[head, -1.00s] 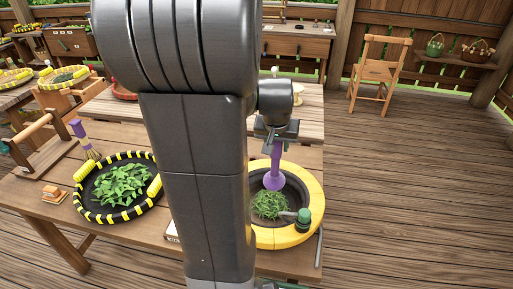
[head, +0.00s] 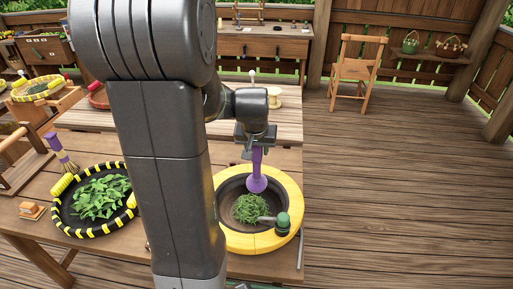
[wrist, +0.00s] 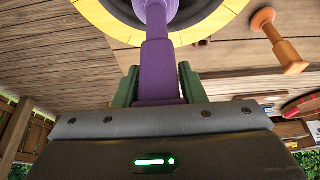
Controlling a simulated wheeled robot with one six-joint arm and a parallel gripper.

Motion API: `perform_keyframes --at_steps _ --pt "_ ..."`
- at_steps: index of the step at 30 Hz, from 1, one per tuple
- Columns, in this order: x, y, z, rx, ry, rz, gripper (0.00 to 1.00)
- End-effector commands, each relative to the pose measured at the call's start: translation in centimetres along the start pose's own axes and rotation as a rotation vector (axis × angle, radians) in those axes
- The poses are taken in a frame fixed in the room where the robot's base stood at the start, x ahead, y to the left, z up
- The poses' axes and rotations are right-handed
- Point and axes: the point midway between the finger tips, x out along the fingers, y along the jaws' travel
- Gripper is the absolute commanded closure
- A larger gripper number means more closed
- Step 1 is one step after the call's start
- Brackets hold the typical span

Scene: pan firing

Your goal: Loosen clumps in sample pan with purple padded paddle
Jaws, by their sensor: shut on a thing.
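My gripper (head: 257,148) is shut on the purple paddle (head: 257,176), which hangs with its wide end down. The paddle also shows between the green fingers of my gripper (wrist: 157,82) in the wrist view. Below it is a dark pan with a thick yellow rim (head: 292,197), holding a clump of green leaves (head: 251,209). The paddle's end is over the pan, just behind the clump in the head view; I cannot tell whether it touches anything. In the wrist view the paddle hides part of the pan.
A green-topped fitting (head: 283,222) stands on the pan's front right rim. Left of my arm, a black-and-yellow tray (head: 62,218) holds broad leaves, with a purple-handled brush (head: 53,142) behind it. A wooden chair (head: 357,72) stands far off. The floor at right is clear.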

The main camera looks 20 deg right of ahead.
Motion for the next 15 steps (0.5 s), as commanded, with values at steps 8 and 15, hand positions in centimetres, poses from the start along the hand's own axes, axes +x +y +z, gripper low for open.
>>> perform_keyframes --at_steps 8,15 --pt "4.1 0.0 1.7 0.000 0.002 0.000 1.00" --pt "7.2 0.0 3.0 0.000 0.000 0.000 1.00"
